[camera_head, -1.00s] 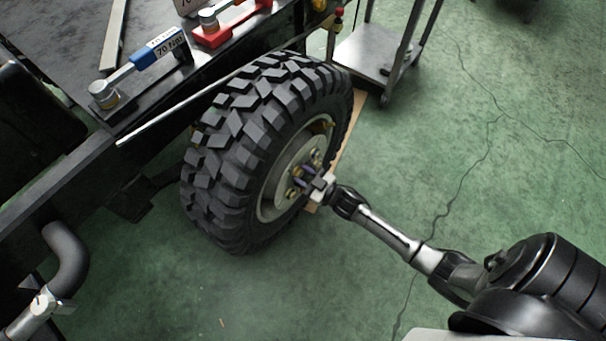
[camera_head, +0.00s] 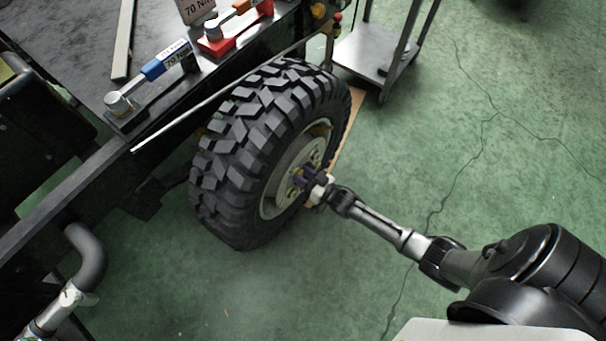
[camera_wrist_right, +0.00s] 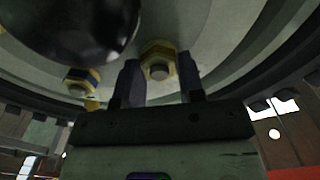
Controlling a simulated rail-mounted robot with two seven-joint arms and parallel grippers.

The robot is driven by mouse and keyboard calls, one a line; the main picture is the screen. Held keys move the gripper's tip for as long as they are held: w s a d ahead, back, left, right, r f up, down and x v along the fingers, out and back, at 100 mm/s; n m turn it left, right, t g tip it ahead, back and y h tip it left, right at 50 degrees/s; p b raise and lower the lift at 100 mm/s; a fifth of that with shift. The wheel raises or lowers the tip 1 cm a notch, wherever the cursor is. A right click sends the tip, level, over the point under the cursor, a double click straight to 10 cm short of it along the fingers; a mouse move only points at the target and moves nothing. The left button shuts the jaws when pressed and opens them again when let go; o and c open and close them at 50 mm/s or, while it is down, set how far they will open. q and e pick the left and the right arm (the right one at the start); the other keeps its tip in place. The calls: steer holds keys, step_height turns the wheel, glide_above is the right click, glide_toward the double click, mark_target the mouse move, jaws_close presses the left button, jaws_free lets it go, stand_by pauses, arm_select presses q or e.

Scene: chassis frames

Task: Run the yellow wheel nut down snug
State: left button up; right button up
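The black knobbly tyre (camera_head: 232,150) stands upright on the left of the head view's centre, its pale hub (camera_head: 280,188) facing right. My right gripper (camera_head: 313,178) reaches the hub from the right. In the right wrist view its two dark fingers (camera_wrist_right: 159,82) stand on either side of a yellow wheel nut (camera_wrist_right: 158,50). A stud end shows in the nut's middle. Another yellow nut (camera_wrist_right: 80,80) sits to the left on the hub. My left gripper is not in view.
A torque wrench with a blue grip (camera_head: 165,62) and a red holder (camera_head: 243,34) lie on the dark bench. A steel cart (camera_head: 372,58) stands behind the wheel. The green floor (camera_head: 520,150) at right is clear.

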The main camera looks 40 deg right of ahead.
steer(key=o, duration=0.4)
steer(key=shift+s, duration=0.3)
steer(key=s+d+p, duration=0.2)
steer(key=s+p, duration=0.3)
steer(key=s, duration=0.8)
steer(key=shift+d, duration=0.35)
